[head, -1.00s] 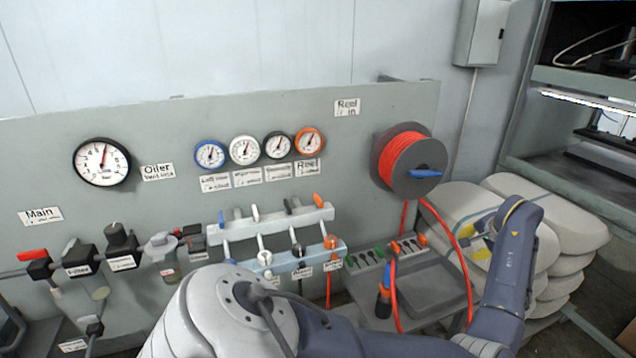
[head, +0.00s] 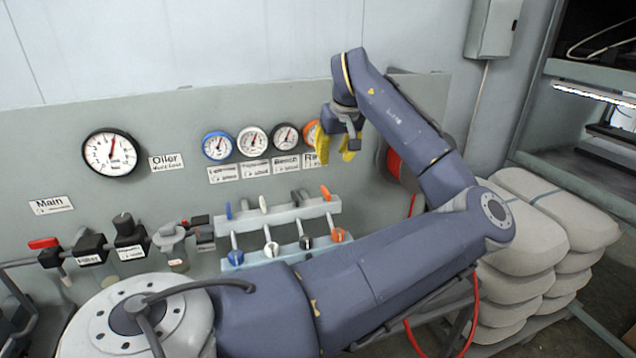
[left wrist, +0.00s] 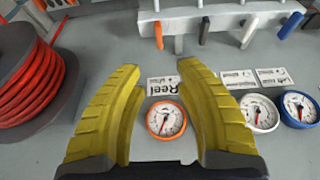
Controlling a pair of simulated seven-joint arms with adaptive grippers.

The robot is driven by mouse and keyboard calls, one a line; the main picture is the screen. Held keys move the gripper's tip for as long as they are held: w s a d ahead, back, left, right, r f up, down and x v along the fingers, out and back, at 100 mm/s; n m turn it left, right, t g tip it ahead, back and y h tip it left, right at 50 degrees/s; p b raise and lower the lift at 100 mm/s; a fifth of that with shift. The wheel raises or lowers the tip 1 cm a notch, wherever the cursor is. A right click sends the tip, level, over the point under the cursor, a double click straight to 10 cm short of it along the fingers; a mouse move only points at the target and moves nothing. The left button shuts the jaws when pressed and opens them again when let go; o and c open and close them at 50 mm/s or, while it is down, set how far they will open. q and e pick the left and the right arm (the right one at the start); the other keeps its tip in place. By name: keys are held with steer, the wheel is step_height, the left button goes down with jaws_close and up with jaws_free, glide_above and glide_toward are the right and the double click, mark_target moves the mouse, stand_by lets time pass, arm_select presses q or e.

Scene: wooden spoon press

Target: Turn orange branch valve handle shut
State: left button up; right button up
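The orange branch valve handle (head: 326,192) is a small lever at the right end of the upper manifold rail (head: 290,214). It tilts up and to the left in the head view. It also shows at the top of the left wrist view (left wrist: 158,35), beyond the fingers. My left gripper (head: 335,153) has yellow fingers and hangs in front of the panel, above the handle and apart from it. In the left wrist view the fingers (left wrist: 160,68) are spread with nothing between them; the orange-rimmed gauge shows behind. My right gripper is not in view.
Blue (head: 229,210), white (head: 263,204) and black (head: 296,198) levers share the rail. An orange knob (head: 338,234) sits below on a lower rail. The orange-rimmed gauge (left wrist: 166,119) and red hose reel (left wrist: 30,75) are close to the gripper. Stacked sacks (head: 560,220) stand at right.

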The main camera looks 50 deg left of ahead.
mark_target(326, 190)
arm_select(q)
steer(key=x, duration=1.6)
jaws_close()
